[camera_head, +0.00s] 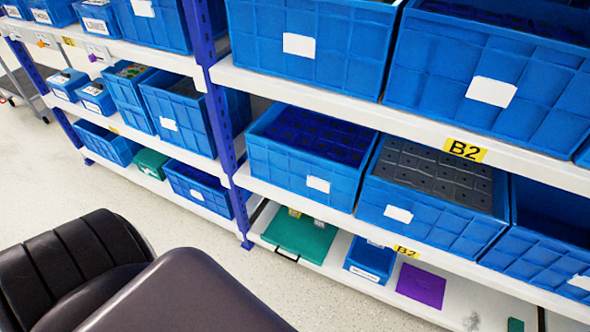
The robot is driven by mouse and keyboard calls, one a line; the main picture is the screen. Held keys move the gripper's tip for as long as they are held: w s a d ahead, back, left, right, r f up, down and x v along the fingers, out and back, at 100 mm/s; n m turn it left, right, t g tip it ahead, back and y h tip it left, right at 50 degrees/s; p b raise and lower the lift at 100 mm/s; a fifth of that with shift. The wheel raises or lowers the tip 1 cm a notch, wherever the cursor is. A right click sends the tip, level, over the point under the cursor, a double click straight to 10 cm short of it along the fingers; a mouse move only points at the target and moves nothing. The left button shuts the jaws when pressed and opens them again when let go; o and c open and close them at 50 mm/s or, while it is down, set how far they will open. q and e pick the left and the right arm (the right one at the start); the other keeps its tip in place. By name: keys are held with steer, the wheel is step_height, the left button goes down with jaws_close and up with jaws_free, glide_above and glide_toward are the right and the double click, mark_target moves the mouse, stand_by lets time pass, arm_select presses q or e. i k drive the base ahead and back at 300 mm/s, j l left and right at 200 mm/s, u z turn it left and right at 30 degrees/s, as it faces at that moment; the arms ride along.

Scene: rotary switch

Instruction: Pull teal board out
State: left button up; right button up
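The teal board (300,236) lies flat on the bottom shelf, under the row of blue bins. A black handle (286,255) sits at its front edge, near the shelf's front lip. A yellow thing and a grey thing rest at its back, partly shaded by the shelf above. Neither of my grippers is in view. Only dark, padded parts that look like my own body fill the lower left.
A small blue bin (371,258) and a purple board (421,286) lie right of the teal board on the bottom shelf (345,275). A blue upright post (240,205) stands at its left. Large blue bins (306,152) sit above. The floor (275,295) in front is clear.

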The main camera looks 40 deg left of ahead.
mark_target(300, 237)
steer(key=u, duration=1.2)
